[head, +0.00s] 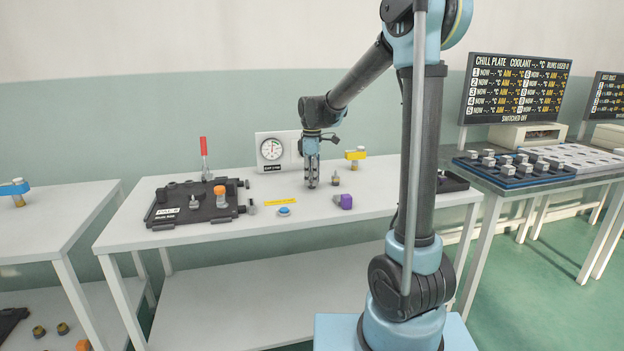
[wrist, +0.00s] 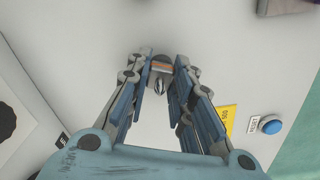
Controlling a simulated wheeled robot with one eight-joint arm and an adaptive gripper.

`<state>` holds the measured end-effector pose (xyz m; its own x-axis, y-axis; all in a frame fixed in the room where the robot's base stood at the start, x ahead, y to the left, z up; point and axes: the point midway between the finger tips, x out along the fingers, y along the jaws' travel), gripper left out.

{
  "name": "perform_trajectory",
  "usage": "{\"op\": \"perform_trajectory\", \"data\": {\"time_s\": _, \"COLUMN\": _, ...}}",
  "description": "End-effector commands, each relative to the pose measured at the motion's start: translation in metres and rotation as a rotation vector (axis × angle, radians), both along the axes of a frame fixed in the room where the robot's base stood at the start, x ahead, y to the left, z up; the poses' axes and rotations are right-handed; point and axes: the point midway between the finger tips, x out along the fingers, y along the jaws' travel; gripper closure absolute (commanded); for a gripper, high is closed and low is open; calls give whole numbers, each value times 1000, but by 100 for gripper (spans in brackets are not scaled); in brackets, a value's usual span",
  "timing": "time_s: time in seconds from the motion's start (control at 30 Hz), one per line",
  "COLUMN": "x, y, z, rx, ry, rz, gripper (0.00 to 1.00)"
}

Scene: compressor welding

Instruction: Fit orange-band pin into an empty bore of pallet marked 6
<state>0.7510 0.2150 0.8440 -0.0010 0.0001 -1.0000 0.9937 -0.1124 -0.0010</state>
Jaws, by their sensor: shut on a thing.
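My gripper (head: 311,184) is low over the middle of the white table, fingers pointing down. In the wrist view its fingertips (wrist: 163,84) are closed around a small grey pin with an orange band (wrist: 160,67). In the head view the fingers hide this pin, and I cannot tell whether it touches the table. A black pallet-like plate (head: 163,224) lies to the left on the same table, with a light label on its front. The label is too small to read surely, and I cannot make out its bores.
The plate carries grey parts and an orange-topped piece (head: 220,197). A red lever (head: 204,146) and gauge (head: 271,149) stand behind. Near my gripper are a blue button (head: 284,211), a purple block (head: 346,202), a small grey part (head: 335,179) and a yellow-topped post (head: 355,154).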

Motion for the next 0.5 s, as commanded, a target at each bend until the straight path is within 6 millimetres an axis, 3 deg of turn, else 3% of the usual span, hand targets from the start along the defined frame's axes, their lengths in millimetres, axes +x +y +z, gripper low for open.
{"op": "perform_trajectory", "data": {"time_s": 0.5, "x": 0, "y": 0, "z": 7, "rx": 0, "ry": 0, "rz": 0, "gripper": 100}}
